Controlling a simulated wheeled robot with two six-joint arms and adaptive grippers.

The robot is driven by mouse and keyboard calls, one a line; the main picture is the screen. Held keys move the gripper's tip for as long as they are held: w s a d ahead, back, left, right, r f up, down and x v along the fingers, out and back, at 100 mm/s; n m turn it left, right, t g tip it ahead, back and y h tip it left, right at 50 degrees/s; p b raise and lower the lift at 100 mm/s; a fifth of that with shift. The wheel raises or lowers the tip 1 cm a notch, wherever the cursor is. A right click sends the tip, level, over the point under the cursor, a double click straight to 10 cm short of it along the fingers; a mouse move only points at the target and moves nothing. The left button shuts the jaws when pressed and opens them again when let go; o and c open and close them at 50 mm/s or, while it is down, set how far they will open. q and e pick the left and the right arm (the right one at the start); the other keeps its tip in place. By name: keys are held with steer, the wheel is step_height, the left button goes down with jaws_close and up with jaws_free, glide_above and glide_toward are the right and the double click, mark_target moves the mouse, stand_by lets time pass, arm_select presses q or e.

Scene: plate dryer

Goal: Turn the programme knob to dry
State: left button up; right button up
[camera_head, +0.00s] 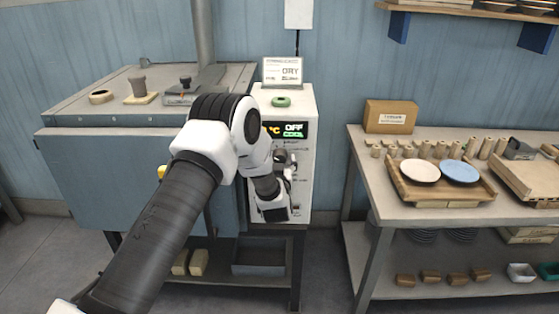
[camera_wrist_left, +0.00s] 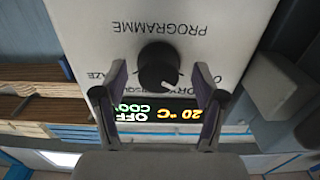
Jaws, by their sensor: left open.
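The programme knob (camera_wrist_left: 157,66) is a round black knob with a white pointer mark, on the white control box (camera_head: 300,202). In the left wrist view the panel appears upside down, with the word PROGRAMME above the knob, and the mark points to the lower right. Labels around the knob are partly hidden by my fingers. My left gripper (camera_wrist_left: 161,82) is open, its two fingers on either side of the knob with gaps showing. In the head view my left gripper (camera_head: 285,170) is at the box front and partly covers the controls. The display (camera_head: 292,130) reads OFF and COOL. My right gripper is not in view.
A card (camera_head: 283,71) reading DRY and a green ring (camera_head: 281,101) are on top of the box. A blue-grey cabinet (camera_head: 85,150) stands at the left. A table (camera_head: 390,205) with a wooden tray (camera_head: 442,197) and two plates is at the right.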

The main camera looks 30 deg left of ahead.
arm_select(q)
steer(key=shift+d, duration=0.1)
steer(key=c, duration=1.2)
steer(key=shift+o, duration=0.2)
steer(key=shift+m, duration=0.4)
steer(key=m, duration=0.3)
steer(key=shift+r, duration=0.1)
steer(key=shift+m+p, duration=0.6)
steer(key=shift+m, duration=1.4)
steer(key=o, duration=1.2)
steer(key=shift+c, duration=0.2)
